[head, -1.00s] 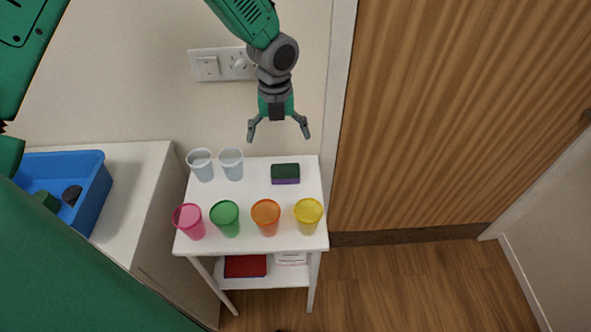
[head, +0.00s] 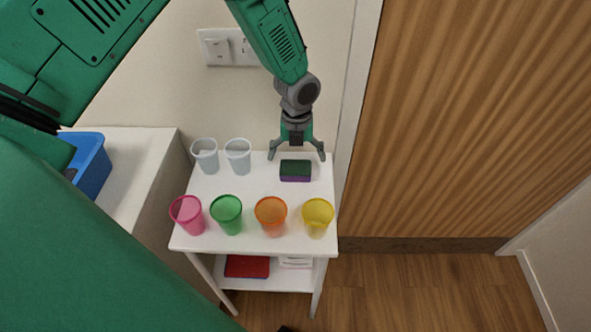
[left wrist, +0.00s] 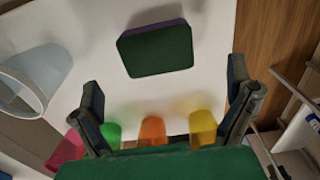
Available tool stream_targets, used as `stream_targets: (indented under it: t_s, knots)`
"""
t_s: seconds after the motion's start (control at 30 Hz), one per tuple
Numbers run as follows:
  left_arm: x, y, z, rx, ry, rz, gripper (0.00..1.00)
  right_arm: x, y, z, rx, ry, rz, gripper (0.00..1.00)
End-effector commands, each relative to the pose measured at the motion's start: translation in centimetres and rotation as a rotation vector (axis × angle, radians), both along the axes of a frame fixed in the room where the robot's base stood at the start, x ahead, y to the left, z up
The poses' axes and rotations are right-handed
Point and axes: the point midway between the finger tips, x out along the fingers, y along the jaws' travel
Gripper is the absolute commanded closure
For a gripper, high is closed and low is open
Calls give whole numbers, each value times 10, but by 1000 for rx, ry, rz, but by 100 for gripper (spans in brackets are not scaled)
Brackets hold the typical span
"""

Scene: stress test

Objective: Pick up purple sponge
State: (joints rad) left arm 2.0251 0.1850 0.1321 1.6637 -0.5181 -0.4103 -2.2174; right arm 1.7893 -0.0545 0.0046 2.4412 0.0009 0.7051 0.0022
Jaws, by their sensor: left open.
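The purple sponge (head: 295,178) has a dark green top and lies near the back right of the small white table (head: 262,190). In the left wrist view the sponge (left wrist: 156,50) shows its green face, with a thin purple edge along the top. My left gripper (head: 297,157) is open and empty, just above and behind the sponge, with its fingers spread wider than the sponge. In the left wrist view its two fingers (left wrist: 168,100) stand either side, apart from the sponge. My right gripper is not in view.
Two clear cups (head: 238,157) stand left of the sponge. Pink (head: 188,215), green (head: 227,215), orange (head: 271,216) and yellow (head: 317,218) cups line the table's front. A blue bin (head: 92,168) sits on the left counter. The wall is close behind.

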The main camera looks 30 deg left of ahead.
Motion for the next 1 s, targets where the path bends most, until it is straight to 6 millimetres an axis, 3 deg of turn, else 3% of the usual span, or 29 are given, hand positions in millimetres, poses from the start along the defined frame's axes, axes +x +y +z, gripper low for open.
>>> stream_targets:
  t_s: [0.4, 0.7, 0.87, 1.0]
  knots:
    - [-2, 4, -48, 3, 1, -2, 3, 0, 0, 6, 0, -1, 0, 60]
    - [-2, 5, -54, 0, -2, -1, 3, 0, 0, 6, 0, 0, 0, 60]
    - [-2, 5, -54, 0, -2, -1, 37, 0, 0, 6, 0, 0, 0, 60]
    - [-2, 5, -54, 1, -2, -1, 37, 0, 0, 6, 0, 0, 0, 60]
